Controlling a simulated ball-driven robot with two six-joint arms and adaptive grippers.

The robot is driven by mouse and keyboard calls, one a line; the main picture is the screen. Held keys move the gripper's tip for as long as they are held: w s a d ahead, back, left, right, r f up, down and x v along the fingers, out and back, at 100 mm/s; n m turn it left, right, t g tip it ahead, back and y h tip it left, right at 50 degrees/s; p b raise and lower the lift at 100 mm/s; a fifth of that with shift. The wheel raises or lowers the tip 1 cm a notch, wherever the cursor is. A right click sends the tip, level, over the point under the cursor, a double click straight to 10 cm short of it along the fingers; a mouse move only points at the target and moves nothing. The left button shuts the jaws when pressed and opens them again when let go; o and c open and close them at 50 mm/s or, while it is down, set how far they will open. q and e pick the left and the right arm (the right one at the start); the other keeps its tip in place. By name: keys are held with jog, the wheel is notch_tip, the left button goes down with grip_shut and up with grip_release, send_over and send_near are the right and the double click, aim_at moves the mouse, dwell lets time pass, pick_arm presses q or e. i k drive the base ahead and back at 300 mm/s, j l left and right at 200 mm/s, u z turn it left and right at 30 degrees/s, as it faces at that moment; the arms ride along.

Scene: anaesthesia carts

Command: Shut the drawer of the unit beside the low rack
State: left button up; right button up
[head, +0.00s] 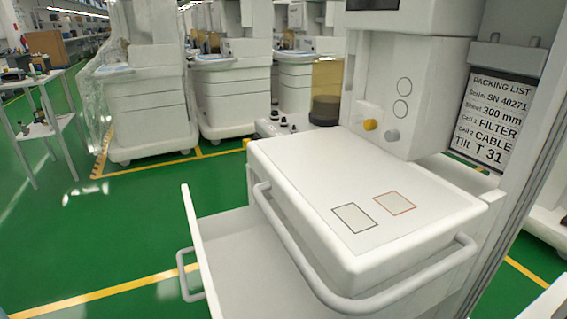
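The near white unit has a flat worktop (335,185) with a grey rail (290,250) curving along its front. Below the worktop a white drawer (243,240) stands pulled out to the left. Its front panel (197,250) is seen nearly edge-on and carries a grey bar handle (187,275). The part of the drawer that shows looks empty. Its lower part runs out of the picture at the bottom. Neither of my grippers is in view. A rack that is clearly the low one cannot be told in this view.
A packing list board (491,118) hangs at the right beside a grey upright. A small shelved table (40,110) stands at the far left. Several white carts (150,95) stand behind, one partly wrapped in plastic. Green floor (90,250) with yellow lines is clear left of the drawer.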

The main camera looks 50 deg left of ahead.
aim_at(246, 271)
jog(key=u, duration=0.5)
jog(key=k+u, duration=0.1)
jog(key=u, duration=0.85)
jog(key=k+u, duration=0.1)
jog(key=u, duration=0.35)
